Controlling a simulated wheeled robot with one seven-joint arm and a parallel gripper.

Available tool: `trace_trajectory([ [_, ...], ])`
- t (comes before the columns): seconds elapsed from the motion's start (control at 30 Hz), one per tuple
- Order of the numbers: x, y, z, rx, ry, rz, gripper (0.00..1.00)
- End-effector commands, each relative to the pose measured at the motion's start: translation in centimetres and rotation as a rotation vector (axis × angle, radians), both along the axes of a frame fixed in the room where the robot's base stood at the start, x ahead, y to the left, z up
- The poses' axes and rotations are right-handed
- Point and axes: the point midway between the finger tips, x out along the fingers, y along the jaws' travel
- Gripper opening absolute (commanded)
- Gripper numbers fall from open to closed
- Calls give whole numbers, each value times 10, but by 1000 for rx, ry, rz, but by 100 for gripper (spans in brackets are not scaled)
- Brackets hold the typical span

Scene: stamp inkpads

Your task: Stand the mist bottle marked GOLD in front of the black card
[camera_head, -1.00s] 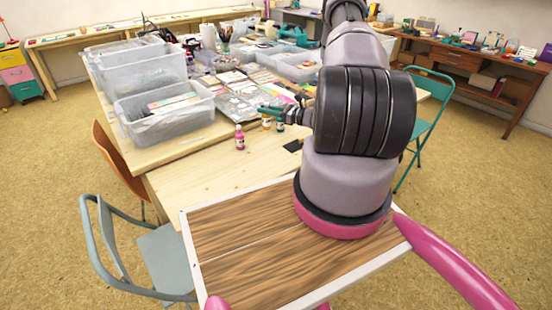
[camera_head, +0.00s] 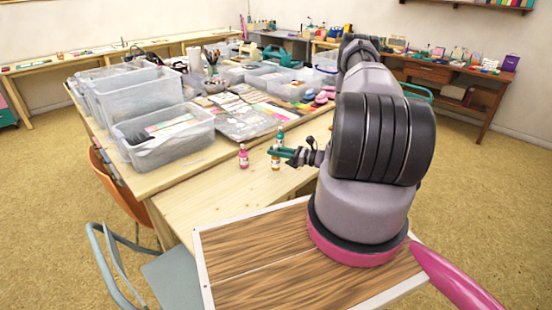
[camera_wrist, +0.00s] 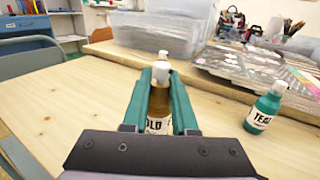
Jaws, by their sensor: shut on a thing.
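My gripper (camera_wrist: 162,95) is shut on the mist bottle marked GOLD (camera_wrist: 158,124); only "OLD" of its label shows between the teal fingers. In the head view the same gripper (camera_head: 284,152) holds the amber bottle (camera_head: 275,165) upright at the near part of the table. I cannot tell whether its base touches the wood. A bottle marked TEAL (camera_wrist: 263,110) stands to the right in the wrist view. A pink bottle (camera_head: 243,157) stands left of the gripper in the head view. The black card is not visible now; my arm may hide it.
Clear bins (camera_head: 163,135) fill the table's left side. Paper sheets and pads (camera_head: 240,115) lie behind the bottles. The near wooden tabletop (camera_head: 200,205) is mostly bare. A grey chair (camera_head: 165,275) and an orange chair (camera_head: 125,200) stand at the left.

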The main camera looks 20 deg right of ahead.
Motion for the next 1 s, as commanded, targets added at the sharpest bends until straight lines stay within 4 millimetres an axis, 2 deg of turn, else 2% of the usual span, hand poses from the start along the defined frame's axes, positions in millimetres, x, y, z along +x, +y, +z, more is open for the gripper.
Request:
trace_trajectory([
  [0.1, 0, 1, -20, 0, 1, 1, 0],
  [0.17, 0, 0, -26, -1, 1, 0, 0],
  [0.53, 0, 0, -30, 0, 0, -1, 0],
  [0.57, 0, 0, -29, 0, 0, 0, 38],
  [0.6, 0, 0, -29, -1, 1, 0, 53],
  [0.63, 0, 0, -29, -1, 1, 0, 56],
  [1.0, 0, -1, -25, -1, 0, -1, 56],
])
